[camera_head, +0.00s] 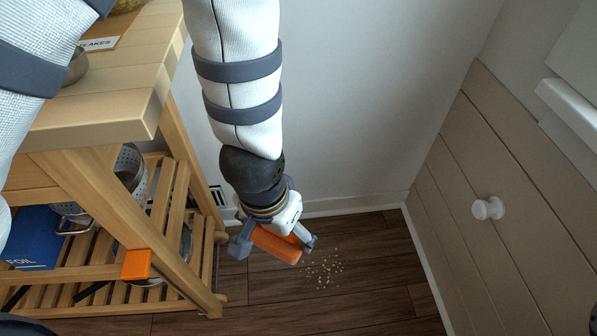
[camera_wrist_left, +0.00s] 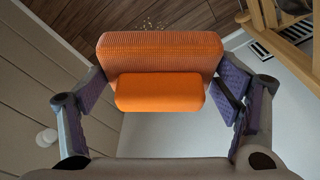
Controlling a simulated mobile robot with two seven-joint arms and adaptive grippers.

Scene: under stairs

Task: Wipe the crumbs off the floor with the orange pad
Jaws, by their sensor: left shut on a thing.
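The orange pad (camera_head: 277,244) is in my left gripper (camera_head: 272,243), above the dark wooden floor (camera_head: 330,285). In the left wrist view the pad (camera_wrist_left: 160,56) has a ribbed block with a smooth grip, and the fingers of my left gripper (camera_wrist_left: 158,98) stand at its two sides. A scatter of pale crumbs (camera_head: 323,271) lies on the floor, just right of the pad in the head view. The crumbs also show beyond the pad's edge in the left wrist view (camera_wrist_left: 153,25). My right gripper is not in view.
A wooden trolley (camera_head: 158,100) with a slatted lower shelf stands at left, holding metal pots and a blue foil box (camera_head: 35,240). An orange block (camera_head: 136,264) is on its lower rail. A panelled wall with a white knob (camera_head: 487,208) bounds the right. Floor around the crumbs is clear.

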